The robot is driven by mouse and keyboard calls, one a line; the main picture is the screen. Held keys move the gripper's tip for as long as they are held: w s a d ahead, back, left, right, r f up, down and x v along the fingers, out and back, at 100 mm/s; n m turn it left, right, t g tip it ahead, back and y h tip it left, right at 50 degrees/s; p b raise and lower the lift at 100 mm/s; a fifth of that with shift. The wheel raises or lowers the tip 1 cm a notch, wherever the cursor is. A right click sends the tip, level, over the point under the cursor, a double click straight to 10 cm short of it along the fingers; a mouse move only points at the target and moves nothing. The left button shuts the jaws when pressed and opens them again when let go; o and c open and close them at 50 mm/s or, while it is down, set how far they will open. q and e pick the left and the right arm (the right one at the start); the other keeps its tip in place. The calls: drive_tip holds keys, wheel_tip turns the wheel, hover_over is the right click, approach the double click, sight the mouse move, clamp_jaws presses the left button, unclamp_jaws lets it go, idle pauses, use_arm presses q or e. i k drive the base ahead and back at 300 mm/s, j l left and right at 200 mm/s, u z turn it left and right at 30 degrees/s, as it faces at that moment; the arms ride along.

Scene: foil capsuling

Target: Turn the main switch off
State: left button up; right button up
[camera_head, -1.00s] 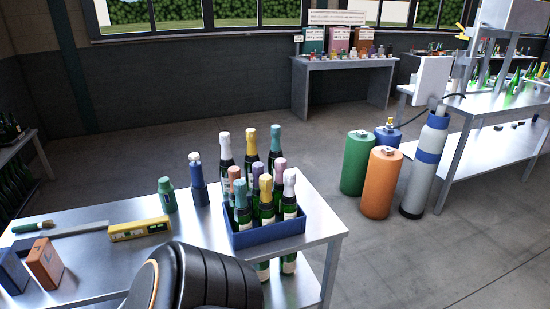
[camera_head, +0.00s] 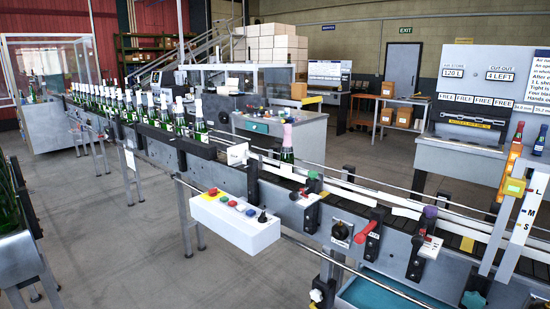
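Neither of my grippers is in view. A long conveyor (camera_head: 290,190) runs from the back left to the front right. On its side is a black rotary knob (camera_head: 342,232) on a plate, and right of it a lever with a red part (camera_head: 372,232). Farther right is a black lever with a purple top (camera_head: 424,228). A white control box (camera_head: 235,222) on the near side carries coloured buttons and a black knob (camera_head: 263,215). I cannot read which of these is the main switch, or its position.
Several green bottles with pale tops stand in a row on the belt, and one with a pink top (camera_head: 287,145) stands apart. A grey bench with a sign panel (camera_head: 490,90) is at the right. Open concrete floor (camera_head: 150,240) lies in front of the conveyor.

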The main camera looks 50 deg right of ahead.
sight(212, 192)
drive_tip(key=z, duration=1.3)
